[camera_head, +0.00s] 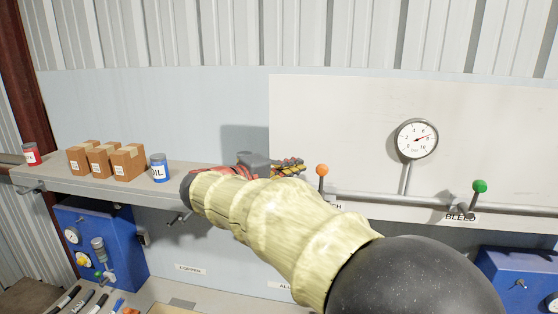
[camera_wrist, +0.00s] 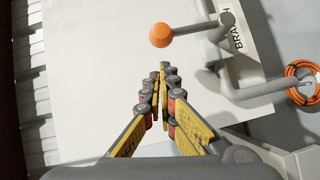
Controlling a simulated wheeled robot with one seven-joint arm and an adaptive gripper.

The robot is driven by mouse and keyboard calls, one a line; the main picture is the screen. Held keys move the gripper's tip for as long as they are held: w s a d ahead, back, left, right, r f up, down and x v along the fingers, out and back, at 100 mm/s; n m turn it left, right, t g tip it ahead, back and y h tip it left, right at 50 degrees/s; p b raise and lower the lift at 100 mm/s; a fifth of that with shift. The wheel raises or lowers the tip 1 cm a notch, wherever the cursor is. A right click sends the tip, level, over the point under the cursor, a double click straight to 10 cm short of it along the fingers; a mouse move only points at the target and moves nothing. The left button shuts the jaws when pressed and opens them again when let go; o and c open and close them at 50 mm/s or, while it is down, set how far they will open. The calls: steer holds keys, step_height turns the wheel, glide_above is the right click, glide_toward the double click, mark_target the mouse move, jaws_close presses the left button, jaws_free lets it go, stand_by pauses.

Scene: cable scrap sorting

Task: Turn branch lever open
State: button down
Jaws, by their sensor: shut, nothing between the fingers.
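The branch lever (camera_wrist: 193,30) has an orange ball knob on a grey handle, joined to grey pipework beside a partly readable BRANCH label (camera_wrist: 238,32). In the wrist view the knob is just beyond the fingertips and slightly to their left, with a gap between. In the head view the orange knob (camera_head: 322,170) stands up above the pipe, just right of my gripper (camera_head: 292,168). My gripper also shows in the wrist view (camera_wrist: 165,72), its fingers together and empty. My arm hides the lower left of the pipe in the head view.
A green-knobbed lever (camera_head: 480,187) over a BLEED label and a pressure gauge (camera_head: 416,139) are to the right. A shelf (camera_head: 60,180) at left holds cartons (camera_head: 127,162), an oil can (camera_head: 158,168) and a red can (camera_head: 31,154). An orange coil (camera_wrist: 303,82) hangs by the pipe.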

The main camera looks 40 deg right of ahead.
steer(key=shift+s+d+f, duration=0.15)
steer(key=shift+s+d, duration=0.45)
steer(key=shift+d, duration=0.1)
steer(key=shift+s, duration=0.1)
steer(key=shift+s+d+m+y+b, duration=0.3)
steer(key=shift+m+b, duration=0.1)
steer(key=shift+b, duration=0.15)
